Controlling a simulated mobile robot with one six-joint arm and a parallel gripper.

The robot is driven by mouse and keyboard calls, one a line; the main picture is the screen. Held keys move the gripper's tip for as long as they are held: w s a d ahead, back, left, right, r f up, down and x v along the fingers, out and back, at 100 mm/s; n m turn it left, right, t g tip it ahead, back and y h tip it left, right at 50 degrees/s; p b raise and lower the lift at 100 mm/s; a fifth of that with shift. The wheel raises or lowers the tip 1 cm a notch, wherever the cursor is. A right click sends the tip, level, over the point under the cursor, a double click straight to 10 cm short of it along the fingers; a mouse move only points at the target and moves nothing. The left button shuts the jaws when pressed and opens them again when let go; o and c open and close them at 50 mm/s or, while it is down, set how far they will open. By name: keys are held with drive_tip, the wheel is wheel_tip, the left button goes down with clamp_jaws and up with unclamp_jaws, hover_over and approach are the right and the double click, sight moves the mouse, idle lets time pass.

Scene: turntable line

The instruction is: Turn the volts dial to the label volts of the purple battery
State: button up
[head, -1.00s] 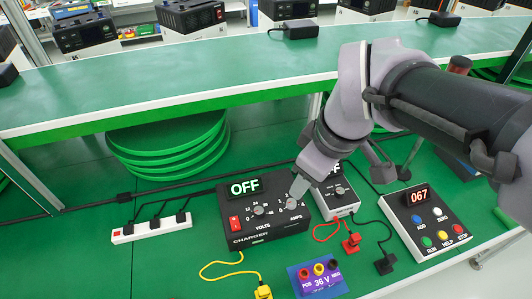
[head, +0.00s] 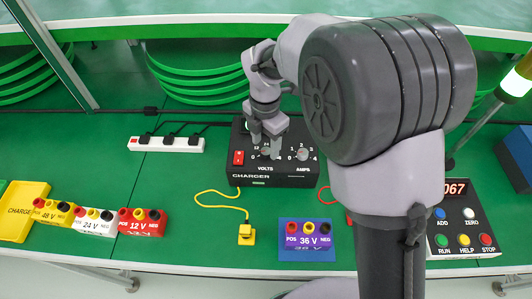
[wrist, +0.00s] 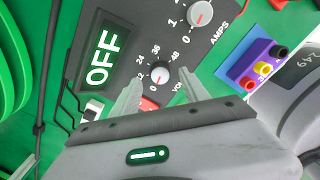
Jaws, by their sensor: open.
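The charger (head: 310,180) is a black box with VOLTS and AMPS dials and a red switch. The volts dial (wrist: 159,75) is a pale knob with a red mark that seems to face 0; its scale reads 12, 24, 36 and 48. My gripper (wrist: 160,92) is open, its fingertips on either side of the volts dial; contact is unclear. In the head view my gripper (head: 267,140) covers the charger's display and part of that dial. The purple battery (head: 306,254), labelled 36 V, lies in front of the charger. The display (wrist: 103,57) reads OFF.
The amps dial (wrist: 200,14) sits beside the volts dial. A yellow plug (head: 246,236) lies on a cable before the charger. Yellow 48 V (head: 52,212), white 24 V (head: 95,222) and red 12 V (head: 141,222) batteries stand left. A button box (head: 470,218) is right.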

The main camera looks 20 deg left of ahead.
sight(266, 153)
wheel_tip(266, 153, down, 2)
drive_tip(key=shift+f, duration=0.1)
clamp_jaws()
